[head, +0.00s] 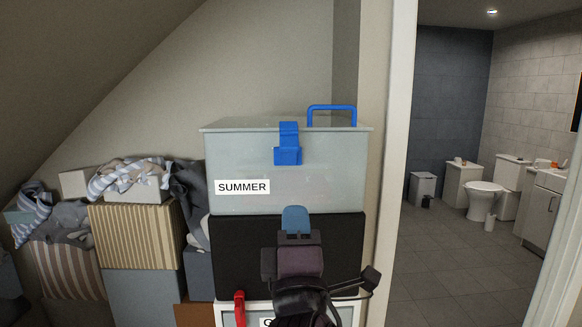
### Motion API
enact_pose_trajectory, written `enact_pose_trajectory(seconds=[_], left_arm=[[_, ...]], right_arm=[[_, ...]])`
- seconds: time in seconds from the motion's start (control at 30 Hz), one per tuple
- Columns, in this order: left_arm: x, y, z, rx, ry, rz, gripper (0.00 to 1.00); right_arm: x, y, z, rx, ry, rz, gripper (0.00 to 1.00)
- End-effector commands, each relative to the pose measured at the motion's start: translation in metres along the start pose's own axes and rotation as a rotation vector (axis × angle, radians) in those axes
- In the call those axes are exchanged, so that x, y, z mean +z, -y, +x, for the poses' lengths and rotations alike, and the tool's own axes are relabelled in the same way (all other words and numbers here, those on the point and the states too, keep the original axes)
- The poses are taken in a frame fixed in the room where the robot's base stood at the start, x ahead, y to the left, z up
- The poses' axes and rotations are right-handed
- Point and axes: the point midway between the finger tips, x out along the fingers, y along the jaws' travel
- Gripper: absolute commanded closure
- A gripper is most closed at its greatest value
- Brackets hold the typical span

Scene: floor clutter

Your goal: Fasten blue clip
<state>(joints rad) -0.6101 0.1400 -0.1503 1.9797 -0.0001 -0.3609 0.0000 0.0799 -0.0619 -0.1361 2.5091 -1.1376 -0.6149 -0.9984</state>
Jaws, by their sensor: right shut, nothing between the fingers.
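The blue clip (287,155) is on the front of a pale grey lidded box (325,180) labelled SUMMER. Its upper strap lies over the lid's front edge and its wider lower part lies against the front face. I cannot tell whether it is latched. My right gripper (295,219) is shut and empty, below the clip and apart from it in the picture, in front of the black box under the SUMMER box. My left gripper is not in view.
A blue handle (332,107) stands up from the lid. The black box (235,250) rests on a white box with a red clip (240,308). Striped boxes (135,235) with heaped clothes stand left. A wall edge and doorway to a bathroom are right.

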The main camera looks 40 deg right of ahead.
Motion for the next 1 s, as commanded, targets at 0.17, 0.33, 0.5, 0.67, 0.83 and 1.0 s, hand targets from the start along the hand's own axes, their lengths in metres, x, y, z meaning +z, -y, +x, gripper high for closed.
enact_pose_trajectory(seconds=[0.17,0.33,0.5,0.67,0.83,1.0], left_arm=[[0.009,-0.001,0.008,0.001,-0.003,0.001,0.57],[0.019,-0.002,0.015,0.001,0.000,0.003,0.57],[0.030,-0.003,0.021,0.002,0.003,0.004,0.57],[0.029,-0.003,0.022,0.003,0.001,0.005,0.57],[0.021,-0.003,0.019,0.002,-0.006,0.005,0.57],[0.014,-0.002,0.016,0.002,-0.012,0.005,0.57]], right_arm=[[-0.001,0.002,0.010,0.005,-0.001,-0.001,1.00],[0.000,0.002,0.020,0.005,0.000,-0.001,1.00],[-0.001,0.002,0.030,0.003,-0.002,-0.002,1.00],[-0.001,-0.001,0.052,0.003,-0.002,-0.005,1.00],[-0.001,-0.003,0.081,0.003,-0.002,-0.005,1.00],[0.000,-0.003,0.105,0.001,-0.001,-0.005,1.00]])
